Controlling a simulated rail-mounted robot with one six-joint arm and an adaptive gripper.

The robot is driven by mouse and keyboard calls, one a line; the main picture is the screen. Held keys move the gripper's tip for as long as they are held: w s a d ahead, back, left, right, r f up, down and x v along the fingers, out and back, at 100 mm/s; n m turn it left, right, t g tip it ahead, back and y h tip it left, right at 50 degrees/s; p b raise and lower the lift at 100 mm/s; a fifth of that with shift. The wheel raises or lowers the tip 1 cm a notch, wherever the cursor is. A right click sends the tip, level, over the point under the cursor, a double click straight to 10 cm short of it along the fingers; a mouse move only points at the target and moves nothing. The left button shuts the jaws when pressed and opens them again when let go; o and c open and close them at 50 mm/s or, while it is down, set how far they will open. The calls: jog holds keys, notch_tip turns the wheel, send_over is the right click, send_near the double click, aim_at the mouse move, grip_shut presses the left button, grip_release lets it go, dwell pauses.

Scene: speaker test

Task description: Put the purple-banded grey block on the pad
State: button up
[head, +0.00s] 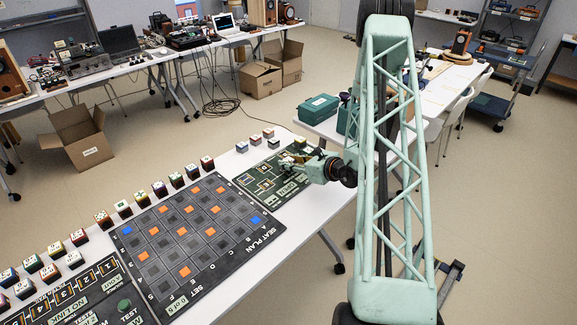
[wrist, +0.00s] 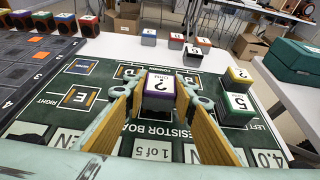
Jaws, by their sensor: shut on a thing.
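My gripper (wrist: 164,88) is shut on a block (wrist: 160,101) with a purple band around its top, a white label with a dark mark and a pale front face. The block sits between the two yellow-lined fingers over the dark green resistor board (wrist: 38,113). I cannot tell whether it touches the board. The board has several yellow-framed rectangles, one marked E (wrist: 82,97); which of these is the pad is not clear, and part of the board is hidden by the fingers. In the head view my gripper (head: 292,163) is over the board (head: 259,191), and the block is too small to make out.
A green-banded block (wrist: 236,104) and a yellow-topped block (wrist: 239,76) stand close right of my gripper. Several small blocks (wrist: 176,40) stand beyond the board. The seat plan board (head: 185,235) lies to the left, with a row of blocks (head: 123,209) behind it. A green case (head: 318,108) is at right.

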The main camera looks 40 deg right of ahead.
jog(key=shift+f, duration=0.65)
jog(key=shift+f, duration=0.2)
jog(key=o, duration=0.8)
jog(key=shift+o, duration=0.2)
jog(key=shift+r, duration=0.25)
jog(key=shift+p+v, duration=0.55)
jog(key=shift+v, duration=5.45)
